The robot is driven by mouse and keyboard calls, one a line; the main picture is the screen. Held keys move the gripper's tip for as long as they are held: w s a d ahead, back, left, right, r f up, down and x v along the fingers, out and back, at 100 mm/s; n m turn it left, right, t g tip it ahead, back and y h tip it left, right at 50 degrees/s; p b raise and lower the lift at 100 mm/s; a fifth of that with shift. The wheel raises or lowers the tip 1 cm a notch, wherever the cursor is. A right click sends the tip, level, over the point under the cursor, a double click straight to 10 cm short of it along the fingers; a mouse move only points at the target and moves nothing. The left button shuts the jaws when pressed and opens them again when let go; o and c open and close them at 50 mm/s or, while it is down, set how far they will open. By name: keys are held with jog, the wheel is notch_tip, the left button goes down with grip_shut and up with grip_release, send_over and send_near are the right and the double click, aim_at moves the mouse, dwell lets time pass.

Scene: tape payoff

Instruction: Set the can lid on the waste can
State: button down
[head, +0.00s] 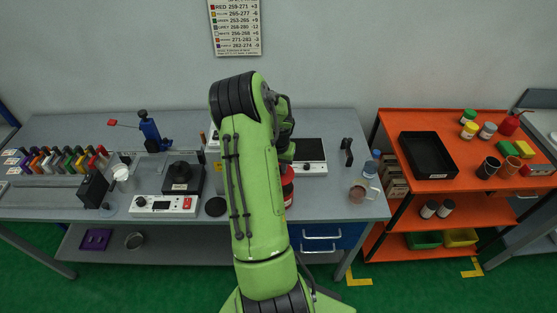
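A red can (288,192), which looks like the waste can, stands near the front edge of the grey bench, partly hidden behind my green arm. Its top is dark or shaded, and I cannot tell whether anything covers it. A flat black disc (216,206), possibly the can lid, lies near the bench's front edge just left of my arm. The far part of my arm reaches down behind its own green link, above the red can. My gripper is hidden there, so I cannot see its fingers or anything in them.
A white control box (163,205) and a black-topped device (182,177) stand left of the disc. A device with a dark top (310,152) is behind the can to the right. A glass jar (358,192) and a blue-capped bottle (372,164) stand at the bench's right end.

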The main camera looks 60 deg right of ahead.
notch_tip(320, 180, down, 7)
jog(key=b, duration=0.4)
jog(key=shift+s+d+b, duration=0.15)
jog(key=shift+d+b, duration=0.1)
jog(key=shift+b, duration=0.05)
jog(key=shift+f+b, duration=0.25)
jog(key=shift+b, duration=0.25)
dwell(0.7)
jog(key=shift+c, duration=1.3)
grip_release()
jog(key=shift+r+p, duration=2.05)
jog(key=shift+r, duration=1.6)
jog(key=shift+f, duration=0.1)
